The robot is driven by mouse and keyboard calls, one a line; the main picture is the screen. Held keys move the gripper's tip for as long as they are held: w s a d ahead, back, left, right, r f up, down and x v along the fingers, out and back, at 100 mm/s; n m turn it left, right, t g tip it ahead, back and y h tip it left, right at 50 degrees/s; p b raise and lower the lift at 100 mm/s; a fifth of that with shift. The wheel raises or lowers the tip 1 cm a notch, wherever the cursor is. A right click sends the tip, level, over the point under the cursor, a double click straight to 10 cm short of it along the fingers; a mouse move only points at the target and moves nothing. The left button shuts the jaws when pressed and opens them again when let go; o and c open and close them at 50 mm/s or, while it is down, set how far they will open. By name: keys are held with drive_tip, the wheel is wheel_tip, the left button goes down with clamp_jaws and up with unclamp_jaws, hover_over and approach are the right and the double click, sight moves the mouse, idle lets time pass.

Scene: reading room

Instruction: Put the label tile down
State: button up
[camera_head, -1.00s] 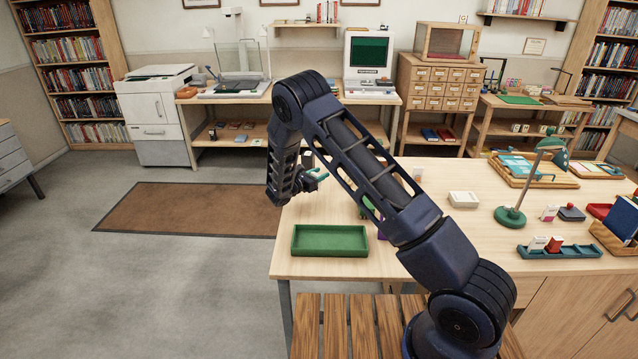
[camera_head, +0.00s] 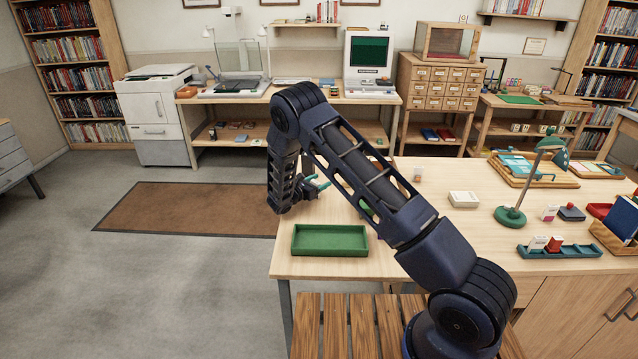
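My gripper (camera_head: 320,183), with teal fingertips, is over the left part of the wooden table (camera_head: 290,263), behind the green tray (camera_head: 330,240). The fingers are small and partly covered by my wrist, so I cannot tell whether they are open or shut. No label tile shows clearly between them. A small pale upright piece (camera_head: 417,174) stands on the table right of my arm; I cannot tell whether it is a label tile. My arm hides part of the tabletop.
A white box (camera_head: 463,199), a green lamp (camera_head: 510,216) and a teal rack (camera_head: 559,251) with white and red pieces stand on the right. A slatted wooden seat (camera_head: 335,325) is in front. The green tray looks empty.

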drive_tip(key=shift+s+a+r, duration=0.1)
drive_tip(key=shift+s+a, duration=0.1)
drive_tip(key=v, duration=1.1)
drive_tip(key=shift+s+a, duration=0.15)
drive_tip(key=s+d+r+m+g+y, duration=0.1)
drive_tip(key=s+d+r+m+g, duration=0.3)
drive_tip(key=d+r, duration=0.5)
drive_tip(key=s+d+r+m+g+y, duration=0.1)
drive_tip(key=s+d+r+m+g, duration=0.15)
drive_tip(key=d+r+m, duration=0.45)
drive_tip(key=s+d+r+m+g+y, duration=0.1)
drive_tip(key=s+d+r+m+g, duration=0.3)
drive_tip(key=d+r, duration=0.7)
drive_tip(key=s+d+r+m+g+y, duration=0.2)
drive_tip(key=s+d+r+m+y, duration=0.3)
drive_tip(key=s+d, duration=0.6)
drive_tip(key=s+d+r+m+t+y, duration=0.1)
drive_tip(key=s+m+t+y, duration=0.1)
drive_tip(key=s, duration=0.5)
drive_tip(key=s+d+r+m+t+y, duration=0.1)
drive_tip(key=s+r+m+t+y, duration=0.1)
drive_tip(key=s+m, duration=0.3)
drive_tip(key=s, duration=0.3)
drive_tip(key=shift+s+r+y, duration=0.3)
drive_tip(key=shift+y, duration=0.1)
